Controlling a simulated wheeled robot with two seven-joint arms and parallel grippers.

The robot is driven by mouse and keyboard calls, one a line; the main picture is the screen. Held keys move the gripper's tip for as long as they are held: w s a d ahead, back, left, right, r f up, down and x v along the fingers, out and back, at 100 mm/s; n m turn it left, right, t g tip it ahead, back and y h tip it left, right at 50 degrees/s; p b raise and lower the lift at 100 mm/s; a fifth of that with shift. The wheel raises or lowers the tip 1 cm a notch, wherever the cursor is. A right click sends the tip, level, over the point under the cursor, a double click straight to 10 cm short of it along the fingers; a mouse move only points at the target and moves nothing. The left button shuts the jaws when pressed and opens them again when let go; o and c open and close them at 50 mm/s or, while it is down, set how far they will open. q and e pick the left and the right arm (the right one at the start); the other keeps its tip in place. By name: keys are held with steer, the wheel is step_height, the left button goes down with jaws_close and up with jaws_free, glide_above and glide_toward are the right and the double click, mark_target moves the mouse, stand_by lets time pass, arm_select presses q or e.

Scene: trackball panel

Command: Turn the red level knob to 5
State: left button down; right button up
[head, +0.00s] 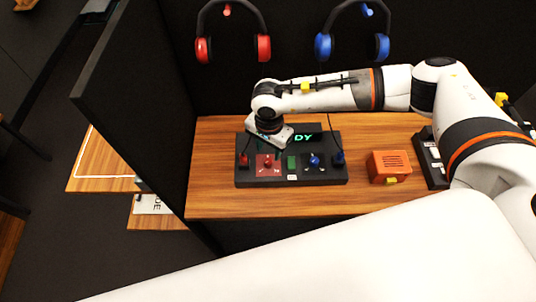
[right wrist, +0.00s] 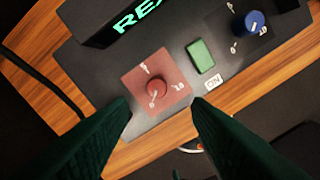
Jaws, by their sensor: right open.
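The red level knob (right wrist: 152,90) sits on a red square plate (right wrist: 176,77) with small white marks around it. In the right wrist view it lies between and just beyond my right gripper's fingertips (right wrist: 160,103), which are spread apart and empty. The fingers do not appear to touch the knob. White marks show on and near the knob, but I cannot tell its exact setting. In the head view the red knob (head: 267,162) is on the front left of the black panel (head: 330,177), with my right gripper (head: 268,142) over it. My left gripper is not in view.
A green button (right wrist: 201,56) and a blue knob (right wrist: 249,24) are beside the red plate. A lit green display (right wrist: 140,12) stands behind. An orange box (head: 390,166) is right of the panel on the wooden table (head: 300,205). Headphones hang on the dark wall.

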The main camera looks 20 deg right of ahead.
mark_target(268, 161)
steer(key=f, duration=0.3)
steer(key=shift+w+f+p, duration=0.25)
steer(key=shift+f+p, duration=0.1)
step_height(268, 161, down, 2)
steer(key=shift+f, duration=0.4)
steer(key=shift+c, duration=0.3)
jaws_close()
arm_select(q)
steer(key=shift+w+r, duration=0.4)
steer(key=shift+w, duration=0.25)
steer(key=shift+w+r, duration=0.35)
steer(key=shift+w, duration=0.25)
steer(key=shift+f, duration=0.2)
arm_select(e)
steer(key=shift+f+m, duration=0.1)
steer(key=shift+m, duration=0.2)
